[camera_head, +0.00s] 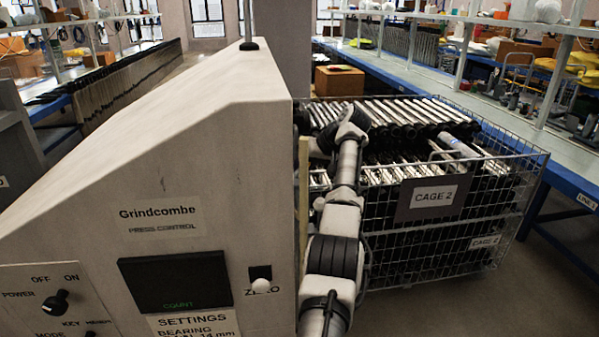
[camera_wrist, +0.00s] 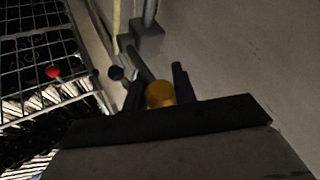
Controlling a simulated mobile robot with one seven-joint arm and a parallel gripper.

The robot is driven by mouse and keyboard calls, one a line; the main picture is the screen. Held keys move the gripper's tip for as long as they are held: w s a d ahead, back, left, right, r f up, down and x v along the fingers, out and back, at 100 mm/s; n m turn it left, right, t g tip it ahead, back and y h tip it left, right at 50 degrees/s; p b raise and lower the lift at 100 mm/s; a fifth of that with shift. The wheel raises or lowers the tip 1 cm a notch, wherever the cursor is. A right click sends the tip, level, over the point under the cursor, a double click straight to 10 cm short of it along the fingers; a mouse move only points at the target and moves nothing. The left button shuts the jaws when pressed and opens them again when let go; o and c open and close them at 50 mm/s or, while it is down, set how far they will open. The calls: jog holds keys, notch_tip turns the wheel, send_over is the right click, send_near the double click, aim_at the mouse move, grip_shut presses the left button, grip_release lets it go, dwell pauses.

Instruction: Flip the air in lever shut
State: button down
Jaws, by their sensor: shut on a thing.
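In the wrist view, my gripper (camera_wrist: 157,88) has its two dark fingers on either side of a rounded yellow end (camera_wrist: 160,95). It is shut on this end, which appears to belong to the air in lever. A grey bar (camera_wrist: 141,66) runs from the yellow end towards a grey block (camera_wrist: 147,37) on a pipe beside the pale cabinet wall. No label shows there, and the picture is dark. In the head view, my arm reaches along the right side of the press cabinet (camera_head: 215,130); my gripper and the lever are hidden there.
A wire cage marked CAGE 2 (camera_head: 433,238), full of tubes, stands close right of my arm. A blue-edged bench (camera_head: 565,183) lies farther right.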

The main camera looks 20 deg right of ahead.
jog(key=shift+w+f+g+b, duration=0.1)
jog(key=shift+f+g+b, duration=0.2)
jog(key=shift+g+b, duration=0.1)
jog(key=c, duration=1.1)
grip_release()
jog(key=shift+r, duration=0.1)
jog(key=shift+c, duration=0.2)
jog(key=shift+r, duration=0.1)
jog(key=p+v, duration=0.2)
jog(key=v, duration=1.1)
jog(key=shift+s+d, duration=0.25)
jog(key=shift+d, duration=0.1)
